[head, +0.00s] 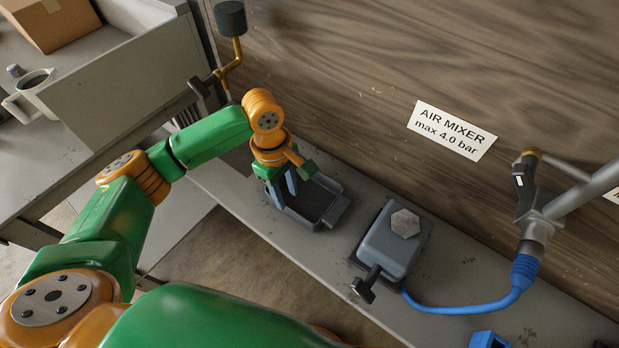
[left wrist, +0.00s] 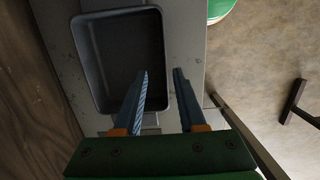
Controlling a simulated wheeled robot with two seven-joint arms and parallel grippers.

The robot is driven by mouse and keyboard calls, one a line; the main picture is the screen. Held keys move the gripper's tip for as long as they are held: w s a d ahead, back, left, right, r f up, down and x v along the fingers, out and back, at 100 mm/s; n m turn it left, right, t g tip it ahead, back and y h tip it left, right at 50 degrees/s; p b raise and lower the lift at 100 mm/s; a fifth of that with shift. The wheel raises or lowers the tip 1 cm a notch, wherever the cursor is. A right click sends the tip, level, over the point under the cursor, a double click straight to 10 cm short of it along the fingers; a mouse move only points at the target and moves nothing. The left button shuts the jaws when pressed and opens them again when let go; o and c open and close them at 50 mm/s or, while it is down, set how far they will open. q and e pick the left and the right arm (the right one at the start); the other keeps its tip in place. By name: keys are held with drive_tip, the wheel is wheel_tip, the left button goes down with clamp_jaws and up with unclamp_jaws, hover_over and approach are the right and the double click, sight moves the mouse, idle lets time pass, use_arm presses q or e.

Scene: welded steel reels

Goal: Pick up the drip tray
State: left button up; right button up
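The drip tray (head: 318,207) is a shallow dark grey rectangular pan with a small lip at its right end. It sits on the grey ledge beside the wooden panel. In the left wrist view the tray (left wrist: 118,58) fills the upper left of the picture and looks empty. My left gripper (head: 282,192) points down at the tray's near left side. In the left wrist view its fingers (left wrist: 162,78) are apart, one over the tray's inside and the other beyond its right wall. I cannot tell whether they touch the wall. My right gripper is not in view.
A grey box with a hex knob (head: 405,223) stands right of the tray. A blue hose (head: 460,308) runs to a metal pipe fitting (head: 536,225). A brass pipe with a dark cap (head: 231,20) rises behind my left arm. A mug (head: 35,88) stands at far left.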

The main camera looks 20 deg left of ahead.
sight(290, 216)
use_arm(q)
drive_tip(key=f, duration=0.1)
drive_tip(key=s+f, duration=0.1)
drive_tip(key=f, duration=0.3)
drive_tip(key=shift+s+d, duration=0.3)
drive_tip(key=shift+s, duration=0.1)
drive_tip(key=shift+w+f, duration=0.15)
drive_tip(key=shift+w, duration=0.2)
drive_tip(key=c, duration=0.6)
drive_tip(key=shift+s, duration=0.1)
clamp_jaws()
